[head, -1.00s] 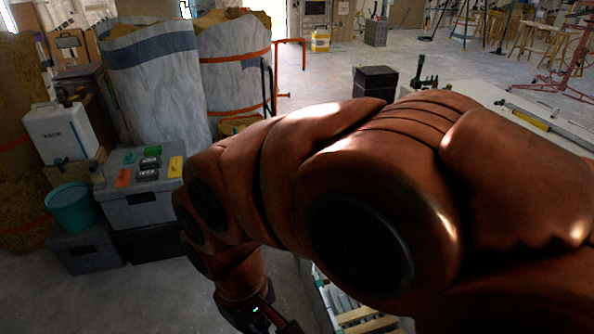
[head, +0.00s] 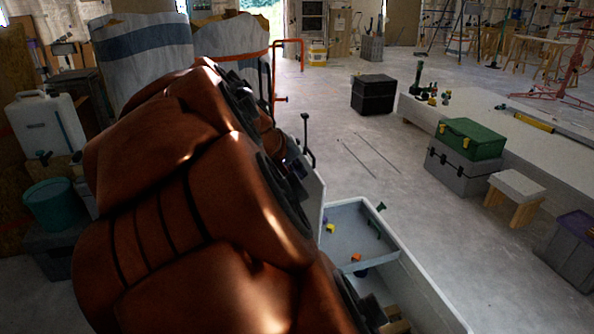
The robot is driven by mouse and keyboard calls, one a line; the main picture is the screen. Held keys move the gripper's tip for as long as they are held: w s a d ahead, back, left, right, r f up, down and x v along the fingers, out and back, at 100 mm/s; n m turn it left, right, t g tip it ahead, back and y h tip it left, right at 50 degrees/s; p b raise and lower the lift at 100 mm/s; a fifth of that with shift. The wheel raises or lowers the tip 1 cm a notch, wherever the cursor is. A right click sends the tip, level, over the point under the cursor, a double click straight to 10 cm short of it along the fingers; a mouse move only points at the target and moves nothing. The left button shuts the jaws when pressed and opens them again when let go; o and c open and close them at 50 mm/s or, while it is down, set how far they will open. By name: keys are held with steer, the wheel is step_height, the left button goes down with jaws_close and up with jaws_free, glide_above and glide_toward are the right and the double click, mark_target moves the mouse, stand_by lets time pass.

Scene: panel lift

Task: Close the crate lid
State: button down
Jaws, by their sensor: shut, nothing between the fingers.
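The crate (head: 425,278) is a pale, open-topped box at the bottom centre, its left part hidden behind my arm. A light grey panel (head: 314,196), which looks like its lid, stands raised along the crate's left side, mostly hidden by my arm. A black bar handle (head: 308,141) shows at the panel's upper end. My gripper (head: 293,154) is a dark shape beside the panel's upper part, close to the handle. It is shut and empty; its fingertips are hard to make out, and I cannot tell whether it touches the panel.
Small coloured blocks (head: 356,257) lie inside the crate. A green toolbox (head: 471,138) on a grey box, a small stool (head: 516,188) and a low white platform (head: 440,118) stand right. A black box (head: 374,94) stands behind; the floor between is mostly clear.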

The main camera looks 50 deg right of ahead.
steer(key=w+d+f+n+h+b, duration=0.1)
steer(key=w+d+f+h+b, duration=0.3)
steer(key=w+d+b, duration=0.55)
steer(key=w+d+f+n+t+h+b, duration=0.1)
steer(key=w+d+f+n+t+b, duration=0.1)
steer(key=w+f+b, duration=0.3)
steer(key=w+d+f+n+t+h+b, duration=0.2)
steer(key=w+f+n+b, duration=0.15)
steer(key=w, duration=0.45)
steer(key=d+f+b, duration=0.2)
steer(key=d+b, duration=0.3)
steer(key=d, duration=0.7)
steer(key=shift+w+d+f+m, duration=0.25)
steer(key=shift+w+f+m, duration=0.1)
